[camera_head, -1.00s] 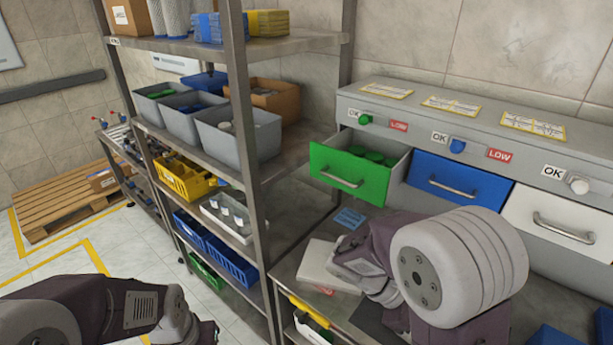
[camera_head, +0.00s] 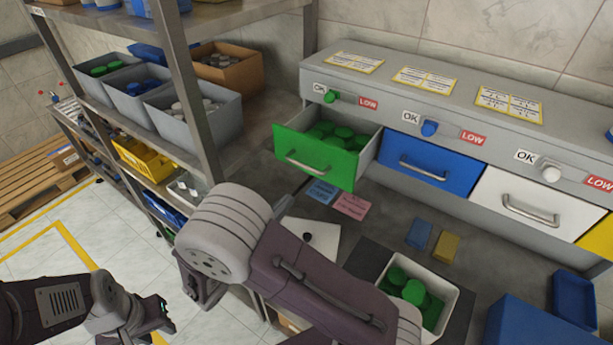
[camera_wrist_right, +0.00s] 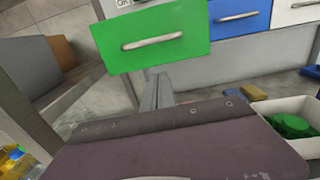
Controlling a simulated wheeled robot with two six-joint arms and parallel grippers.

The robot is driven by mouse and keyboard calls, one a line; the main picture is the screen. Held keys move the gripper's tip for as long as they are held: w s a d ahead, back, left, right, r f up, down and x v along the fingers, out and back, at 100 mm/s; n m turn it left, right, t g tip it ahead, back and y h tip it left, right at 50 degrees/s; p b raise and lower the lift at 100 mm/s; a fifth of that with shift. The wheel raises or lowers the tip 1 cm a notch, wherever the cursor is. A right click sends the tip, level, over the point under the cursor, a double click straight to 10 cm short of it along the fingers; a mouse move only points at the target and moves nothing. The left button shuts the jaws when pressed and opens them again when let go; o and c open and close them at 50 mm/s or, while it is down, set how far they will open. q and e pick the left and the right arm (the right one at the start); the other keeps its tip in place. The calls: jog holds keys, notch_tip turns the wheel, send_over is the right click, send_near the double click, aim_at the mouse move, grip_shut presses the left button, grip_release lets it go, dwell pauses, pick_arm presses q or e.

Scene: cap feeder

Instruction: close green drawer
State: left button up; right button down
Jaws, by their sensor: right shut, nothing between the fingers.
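The green drawer (camera_head: 312,160) is pulled out from the grey cabinet, with green caps (camera_head: 335,136) inside. Its silver handle (camera_head: 307,166) is on the front; the front also fills the upper middle of the right wrist view (camera_wrist_right: 150,40). My right gripper (camera_wrist_right: 157,78) is shut and empty, its fingertips just below the drawer front's lower edge in that view; I cannot tell whether they touch it. In the head view my right arm largely hides this gripper. My left gripper (camera_head: 167,312) hangs at the lower left, apart from the drawer, and looks open and empty.
A blue drawer (camera_head: 430,165) and a white drawer (camera_head: 525,205) sit shut to the right. A metal shelf (camera_head: 190,100) with bins stands close on the left. On the worktop are cards (camera_head: 352,206) and a white box (camera_head: 455,300) of green caps.

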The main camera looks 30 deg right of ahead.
jog(key=p+x, duration=0.3)
jog(key=x, duration=0.6)
jog(key=shift+d, duration=0.4)
jog(key=shift+s+a+r, duration=0.1)
